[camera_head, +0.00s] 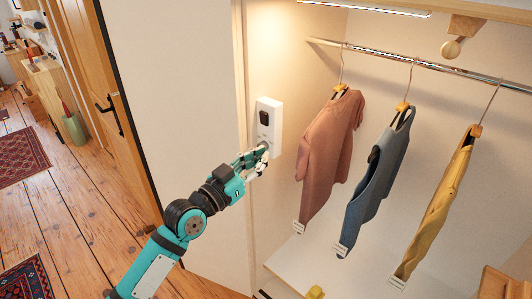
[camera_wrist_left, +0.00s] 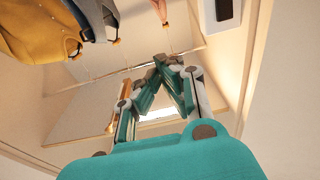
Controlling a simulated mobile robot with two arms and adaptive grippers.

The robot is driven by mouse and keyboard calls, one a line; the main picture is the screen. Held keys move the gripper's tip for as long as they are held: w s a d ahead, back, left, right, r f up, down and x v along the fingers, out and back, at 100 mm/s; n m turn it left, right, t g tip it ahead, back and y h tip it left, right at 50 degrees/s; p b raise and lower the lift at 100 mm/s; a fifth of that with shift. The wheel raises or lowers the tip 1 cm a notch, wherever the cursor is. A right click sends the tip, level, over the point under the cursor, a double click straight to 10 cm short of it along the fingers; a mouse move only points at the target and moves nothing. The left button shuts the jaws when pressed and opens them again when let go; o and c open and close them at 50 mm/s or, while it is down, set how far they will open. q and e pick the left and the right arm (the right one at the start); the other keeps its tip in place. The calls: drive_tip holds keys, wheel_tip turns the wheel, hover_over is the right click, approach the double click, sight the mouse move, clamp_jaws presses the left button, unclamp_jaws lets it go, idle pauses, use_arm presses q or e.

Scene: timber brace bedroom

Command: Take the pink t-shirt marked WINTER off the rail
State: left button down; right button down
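The pink t-shirt (camera_head: 330,150) hangs on a hanger at the left end of the metal rail (camera_head: 425,66). A small tag shows at its lower edge, but its lettering is too small to read. My left gripper (camera_head: 264,160) is left of the t-shirt and apart from it, in front of the wall beside a white wall device. In the left wrist view its fingertips (camera_wrist_left: 169,62) come together with nothing visible between them. A bit of the pink t-shirt (camera_wrist_left: 160,10) shows at the top of that view. My right gripper is not in view.
A blue-grey garment (camera_head: 375,180) and a yellow garment (camera_head: 440,200) hang to the right, with gaps between. The white wall device (camera_head: 268,125) is close to my left gripper. A wooden knob (camera_head: 451,48) is above the rail.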

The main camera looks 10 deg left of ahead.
use_arm(q)
drive_tip(key=r+b+v, duration=0.1)
drive_tip(key=r+v, duration=0.1)
drive_tip(key=v, duration=1.6)
drive_tip(key=shift+s, duration=0.2)
idle(0.5)
drive_tip(key=shift+a+r, duration=0.1)
idle(1.3)
